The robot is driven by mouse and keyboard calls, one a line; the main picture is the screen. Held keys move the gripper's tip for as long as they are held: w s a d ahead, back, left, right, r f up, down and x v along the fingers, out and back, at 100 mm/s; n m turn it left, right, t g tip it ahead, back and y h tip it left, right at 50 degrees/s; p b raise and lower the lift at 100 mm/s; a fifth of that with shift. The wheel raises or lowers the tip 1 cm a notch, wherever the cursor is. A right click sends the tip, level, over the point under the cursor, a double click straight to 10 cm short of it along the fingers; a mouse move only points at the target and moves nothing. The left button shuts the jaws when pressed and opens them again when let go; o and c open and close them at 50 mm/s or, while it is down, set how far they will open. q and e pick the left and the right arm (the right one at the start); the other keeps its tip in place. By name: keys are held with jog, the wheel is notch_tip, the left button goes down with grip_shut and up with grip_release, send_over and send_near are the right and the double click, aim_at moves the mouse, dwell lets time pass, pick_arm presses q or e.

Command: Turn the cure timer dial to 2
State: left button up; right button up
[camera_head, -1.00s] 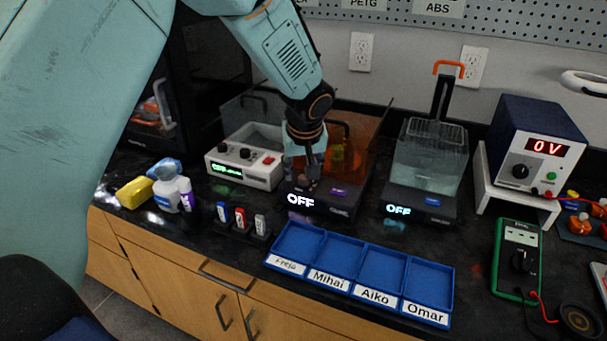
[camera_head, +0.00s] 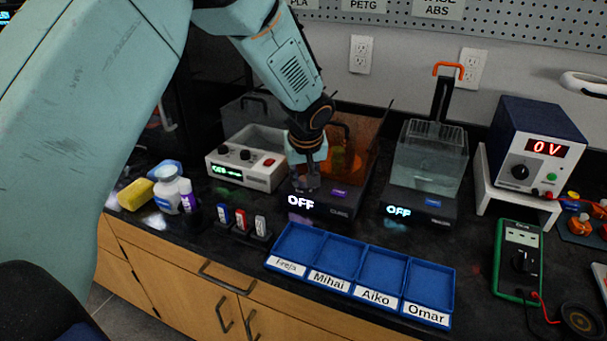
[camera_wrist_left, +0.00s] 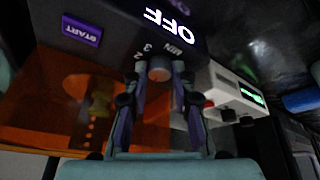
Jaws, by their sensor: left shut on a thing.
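The cure station (camera_head: 335,204) is a dark box with an orange cover, an "OFF" display and a purple START button (camera_head: 340,192). In the left wrist view, its dial (camera_wrist_left: 159,70) is a small grey knob with markings "2", "3" and "MIN" beside it. My left gripper (camera_wrist_left: 158,76) is shut on the dial, one finger on each side. In the head view the left gripper (camera_head: 306,184) reaches down to the front left of the station and hides the dial. The knob's pointer cannot be made out. My right gripper is not in view.
A white-fronted control box (camera_head: 240,172) stands close on the left, and a second dark station (camera_head: 418,207) with an "OFF" display on the right. A blue labelled tray (camera_head: 358,267) lies in front. Bottles (camera_head: 170,190) and a yellow sponge (camera_head: 135,194) stand left.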

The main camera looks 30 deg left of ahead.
pick_arm(q)
grip_shut()
